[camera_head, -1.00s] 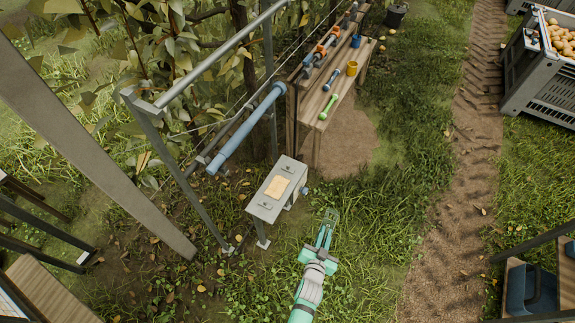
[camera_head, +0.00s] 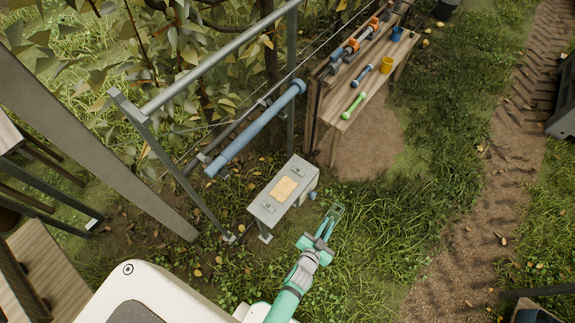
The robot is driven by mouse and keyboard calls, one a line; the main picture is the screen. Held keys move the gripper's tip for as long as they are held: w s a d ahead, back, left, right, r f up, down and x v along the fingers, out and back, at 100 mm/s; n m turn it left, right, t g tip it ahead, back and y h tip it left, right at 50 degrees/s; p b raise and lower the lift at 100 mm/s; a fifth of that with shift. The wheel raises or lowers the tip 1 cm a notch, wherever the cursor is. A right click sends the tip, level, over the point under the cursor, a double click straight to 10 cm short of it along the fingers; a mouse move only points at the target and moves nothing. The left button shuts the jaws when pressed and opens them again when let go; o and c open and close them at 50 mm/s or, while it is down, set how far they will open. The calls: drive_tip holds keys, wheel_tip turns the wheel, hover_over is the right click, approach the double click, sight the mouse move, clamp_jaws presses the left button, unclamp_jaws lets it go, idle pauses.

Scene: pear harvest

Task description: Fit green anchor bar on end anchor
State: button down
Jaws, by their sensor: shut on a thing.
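The green bar (camera_head: 353,104), with knobbed ends, lies on the wooden bench (camera_head: 345,124), near its front edge. My gripper (camera_head: 330,222) is low over the grass, in front of and to the right of the grey box, well apart from the green bar. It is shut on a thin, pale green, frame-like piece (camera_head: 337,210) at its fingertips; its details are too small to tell. I cannot tell for certain which part is the end anchor. A metal frame (camera_head: 150,150) with a long blue bar (camera_head: 255,130) stands at the left.
The grey box on legs (camera_head: 270,210) has a tan label and stands between the frame and my gripper. A blue-ended bar (camera_head: 362,75), a yellow cup (camera_head: 387,65) and a blue cup (camera_head: 397,34) are on the bench. Open grass and a dirt track (camera_head: 480,210) lie to the right.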

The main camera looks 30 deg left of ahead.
drive_tip(key=s+a+r, duration=0.2)
drive_tip(key=a, duration=1.1)
drive_tip(key=w+a+r+h, duration=0.1)
drive_tip(key=w+a+r, duration=0.8)
drive_tip(key=a+r, duration=0.1)
wheel_tip(320, 180, down, 6)
drive_tip(key=shift+w+f+m, duration=0.25)
drive_tip(key=shift+m, duration=0.05)
idle(0.5)
drive_tip(key=shift+d+f, duration=0.1)
idle(0.9)
drive_tip(key=shift+f, duration=0.95)
drive_tip(key=shift+s, duration=0.1)
